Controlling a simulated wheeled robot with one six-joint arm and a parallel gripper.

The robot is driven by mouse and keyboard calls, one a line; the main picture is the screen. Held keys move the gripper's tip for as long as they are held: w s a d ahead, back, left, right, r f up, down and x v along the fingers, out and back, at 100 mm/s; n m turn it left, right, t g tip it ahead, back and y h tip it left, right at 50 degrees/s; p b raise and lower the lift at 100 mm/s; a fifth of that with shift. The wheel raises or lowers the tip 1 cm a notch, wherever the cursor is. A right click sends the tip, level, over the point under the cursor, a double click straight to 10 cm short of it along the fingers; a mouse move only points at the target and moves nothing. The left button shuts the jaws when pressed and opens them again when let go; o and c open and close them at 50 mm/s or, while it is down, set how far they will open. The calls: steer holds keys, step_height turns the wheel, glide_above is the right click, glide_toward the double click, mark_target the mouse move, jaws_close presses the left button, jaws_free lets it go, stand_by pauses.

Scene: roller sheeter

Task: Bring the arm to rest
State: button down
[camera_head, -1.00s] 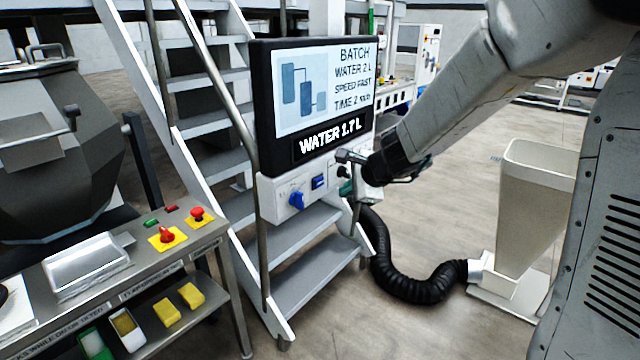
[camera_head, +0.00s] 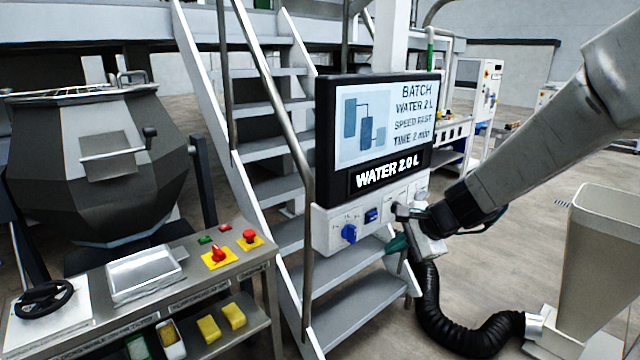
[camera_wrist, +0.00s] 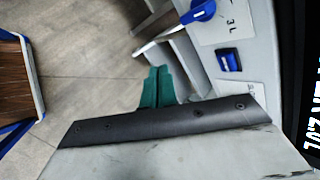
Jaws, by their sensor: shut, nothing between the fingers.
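My gripper (camera_head: 397,243), with green fingers, is beside the lower right of the white control panel (camera_head: 330,232). In the wrist view its two green fingers (camera_wrist: 157,87) lie together, shut and empty, over the stair treads. The panel carries a blue knob (camera_head: 349,233) and a blue switch (camera_head: 371,215); the wrist view also shows the knob (camera_wrist: 198,10) and the switch (camera_wrist: 229,60) to the right of the fingers. The screen (camera_head: 388,130) above reads WATER 2.0 L. The part of the panel behind my wrist is hidden.
Metal stairs (camera_head: 270,150) rise behind the panel. A black hose (camera_head: 450,325) runs on the floor below my arm to a beige hopper (camera_head: 602,260) at right. A button table (camera_head: 235,270) and a dark mixer bowl (camera_head: 100,165) stand at left. Open floor lies beyond my arm.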

steer(key=s+d+r+n+g+h, duration=0.1)
steer(key=s+n, duration=0.3)
steer(key=s, duration=0.6)
steer(key=s+d+r+n+g+h, duration=0.2)
steer(key=s+r+n, duration=0.2)
steer(key=s, duration=0.7)
steer(key=s+d+r+n+g+h, duration=0.1)
steer(key=s+d+r+n+h, duration=0.1)
steer(key=s+n, duration=0.4)
steer(key=s+r, duration=0.1)
steer(key=s, duration=0.3)
steer(key=shift+s+d+r+g+h, duration=0.2)
steer(key=shift+s+g+h, duration=0.1)
steer(key=shift+a, duration=0.1)
